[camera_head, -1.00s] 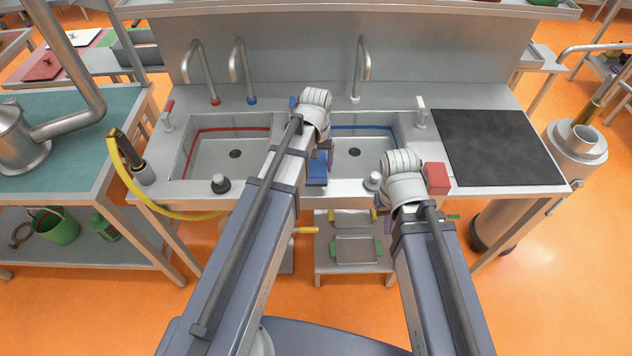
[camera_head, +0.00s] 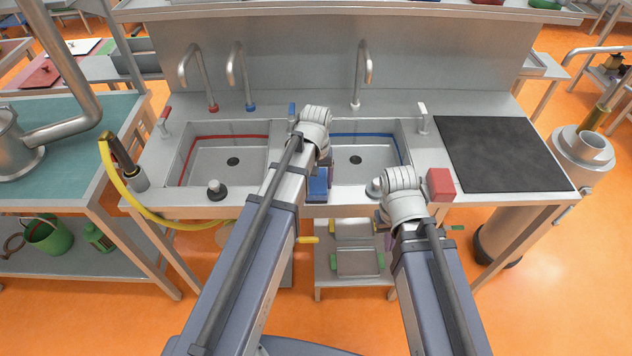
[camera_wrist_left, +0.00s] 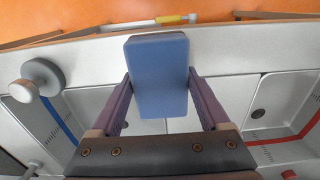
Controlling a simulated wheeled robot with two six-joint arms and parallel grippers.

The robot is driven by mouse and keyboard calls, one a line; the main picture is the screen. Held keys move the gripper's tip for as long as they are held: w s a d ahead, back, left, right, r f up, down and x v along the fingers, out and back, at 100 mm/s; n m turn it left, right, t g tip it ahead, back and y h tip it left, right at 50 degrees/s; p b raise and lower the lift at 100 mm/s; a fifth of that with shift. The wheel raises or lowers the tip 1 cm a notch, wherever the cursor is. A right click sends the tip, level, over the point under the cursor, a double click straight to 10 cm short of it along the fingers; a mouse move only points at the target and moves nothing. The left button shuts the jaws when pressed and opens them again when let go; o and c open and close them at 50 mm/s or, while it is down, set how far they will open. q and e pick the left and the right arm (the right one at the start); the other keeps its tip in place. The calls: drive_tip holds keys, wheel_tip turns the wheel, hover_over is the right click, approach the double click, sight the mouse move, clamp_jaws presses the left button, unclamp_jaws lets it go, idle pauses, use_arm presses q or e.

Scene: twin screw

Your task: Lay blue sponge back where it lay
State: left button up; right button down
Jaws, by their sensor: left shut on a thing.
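The blue sponge (camera_head: 318,186) is at the front of the sink unit, by the divider between the two basins. It also shows in the left wrist view (camera_wrist_left: 158,75) as a flat blue block. My left gripper (camera_wrist_left: 160,80) is shut on it, with a purple finger on each side. I cannot tell whether the sponge touches the counter. My right gripper (camera_head: 389,239) is at the front edge, right of the sponge, mostly hidden under its own wrist; its jaws cannot be made out.
A red block (camera_head: 440,185) sits on the counter right of the right basin, close to my right wrist. A black knob (camera_head: 217,190) stands on the left front rim. A dark hob plate (camera_head: 503,153) fills the right side. Several taps stand behind the basins.

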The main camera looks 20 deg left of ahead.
sight(316, 180)
use_arm(q)
drive_tip(key=o, duration=1)
drive_tip(key=shift+f, duration=0.15)
drive_tip(key=shift+o, duration=0.2)
wheel_tip(316, 180, up, 12)
drive_tip(key=r+p, duration=0.1)
drive_tip(key=p, duration=1.2)
drive_tip(key=s+d+m+y, duration=0.1)
drive_tip(key=s+d+m, duration=0.6)
drive_tip(key=s+d, duration=0.3)
drive_tip(key=s, duration=0.4)
drive_tip(key=shift+s+d+f+b, duration=0.15)
drive_tip(key=shift+d+f+b, duration=0.1)
drive_tip(key=shift+b, duration=0.05)
